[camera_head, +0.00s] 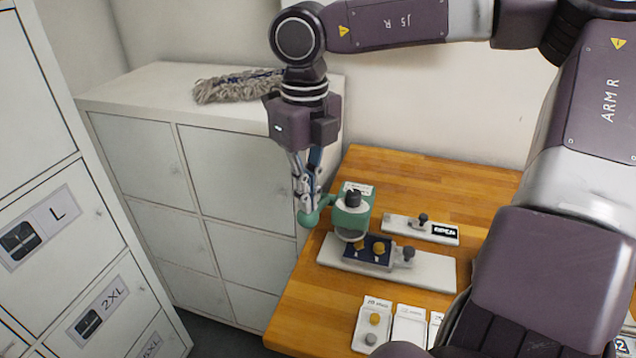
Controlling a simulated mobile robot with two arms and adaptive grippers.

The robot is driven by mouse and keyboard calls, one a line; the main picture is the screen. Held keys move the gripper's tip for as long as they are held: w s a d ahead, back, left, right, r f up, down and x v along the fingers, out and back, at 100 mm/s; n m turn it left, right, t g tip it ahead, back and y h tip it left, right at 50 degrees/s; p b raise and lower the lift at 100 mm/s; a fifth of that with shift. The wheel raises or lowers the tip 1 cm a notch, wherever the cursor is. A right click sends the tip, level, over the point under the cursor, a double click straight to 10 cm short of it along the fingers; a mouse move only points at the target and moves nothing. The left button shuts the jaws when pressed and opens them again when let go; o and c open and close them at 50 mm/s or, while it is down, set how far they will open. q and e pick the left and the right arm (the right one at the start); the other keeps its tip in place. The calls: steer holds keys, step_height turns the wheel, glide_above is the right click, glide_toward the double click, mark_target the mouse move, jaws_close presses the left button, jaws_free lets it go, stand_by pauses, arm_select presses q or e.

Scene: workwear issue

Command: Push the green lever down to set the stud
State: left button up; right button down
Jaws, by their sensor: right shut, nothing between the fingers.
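A green stud press (355,212) stands on the wooden table near its left edge. Its green lever (312,216) sticks out to the left and ends in a round knob. My right gripper (308,205) points down with its fingers shut, right at the lever's knob. I cannot tell whether the fingertips touch it. A dark blue piece with brass studs (368,250) lies on the pale base plate (430,270) beneath and in front of the press head. My left gripper is not in view.
A pale slide plate marked OPEN (400,229) lies behind the base plate. Small cards with studs (372,328) lie at the front of the wooden table (300,325). A white locker cabinet (140,98) with a grey mop head (235,87) stands left. My right arm covers the right side.

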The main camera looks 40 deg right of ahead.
mark_target(306, 215)
steer(key=shift+f, duration=0.3)
steer(key=shift+s+a+f+b, duration=0.1)
steer(key=shift+a+f+b, duration=0.1)
steer(key=shift+f+b, duration=0.45)
steer(key=shift+s+a+f+b, duration=0.1)
steer(key=shift+a+f+b, duration=0.05)
steer(key=shift+f+b, duration=0.45)
steer(key=shift+r, duration=0.1)
steer(key=shift+s+a+f+b, duration=0.1)
steer(key=shift+a+f+b, duration=0.1)
steer(key=shift+f+b, duration=1)
steer(key=shift+r, duration=0.15)
steer(key=shift+d+r+p, duration=0.1)
steer(key=shift+r+p, duration=0.65)
steer(key=shift+r, duration=0.2)
step_height(306, 215, up, 11)
steer(key=p, duration=0.7)
